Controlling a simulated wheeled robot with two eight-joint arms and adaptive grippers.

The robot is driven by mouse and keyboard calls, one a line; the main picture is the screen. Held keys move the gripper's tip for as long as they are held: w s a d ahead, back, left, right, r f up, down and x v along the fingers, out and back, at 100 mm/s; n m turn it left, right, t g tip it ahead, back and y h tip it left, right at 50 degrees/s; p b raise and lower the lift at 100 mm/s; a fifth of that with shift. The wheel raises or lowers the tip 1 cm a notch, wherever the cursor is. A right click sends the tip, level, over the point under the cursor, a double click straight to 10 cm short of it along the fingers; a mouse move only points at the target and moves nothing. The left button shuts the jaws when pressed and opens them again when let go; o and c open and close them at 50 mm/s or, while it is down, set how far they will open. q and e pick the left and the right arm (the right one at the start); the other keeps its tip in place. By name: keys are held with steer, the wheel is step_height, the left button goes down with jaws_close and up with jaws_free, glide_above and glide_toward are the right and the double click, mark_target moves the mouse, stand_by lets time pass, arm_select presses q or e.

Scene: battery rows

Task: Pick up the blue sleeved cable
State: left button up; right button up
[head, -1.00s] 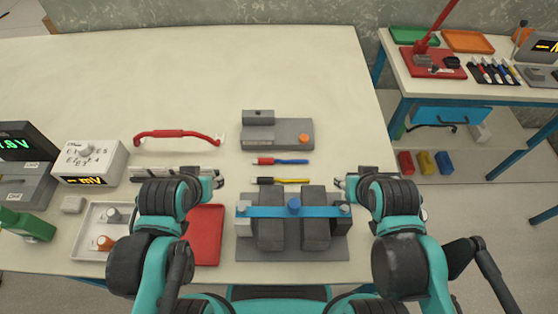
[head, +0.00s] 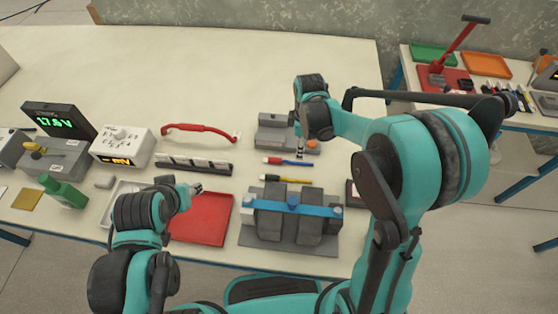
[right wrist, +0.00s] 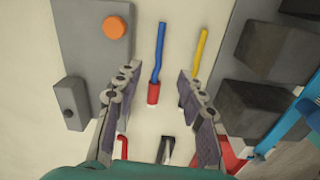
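The blue sleeved cable (head: 287,162) lies on the table, with a red end at its left, in front of a grey block fixture. In the right wrist view the blue cable (right wrist: 160,48) runs up the picture, its red end between my fingers. My right gripper (right wrist: 158,76) is open, its two fingers on either side of the cable and not closed on it. In the head view my right gripper (head: 300,150) is above the cable. My left gripper (head: 194,188) is over the red tray; its fingers are too small to judge.
A yellow cable (head: 288,181) lies parallel, just nearer. A grey fixture with an orange knob (right wrist: 114,27) stands close beside the fingers. Dark blocks under a blue bar (head: 270,206) stand in front.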

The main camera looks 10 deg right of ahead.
mark_target(297, 162)
steer(key=shift+w+a+f+n, duration=0.25)
steer(key=shift+a+f+n, duration=0.05)
steer(key=shift+f+n, duration=0.1)
steer(key=shift+a+f, duration=0.15)
steer(key=shift+f, duration=0.2)
steer(key=f+b, duration=0.1)
steer(key=f, duration=0.2)
steer(key=f+b, duration=0.2)
steer(key=f, duration=0.2)
steer(key=shift+w+f, duration=0.2)
steer(key=shift+f, duration=0.1)
steer(key=shift+r, duration=0.15)
jaws_close()
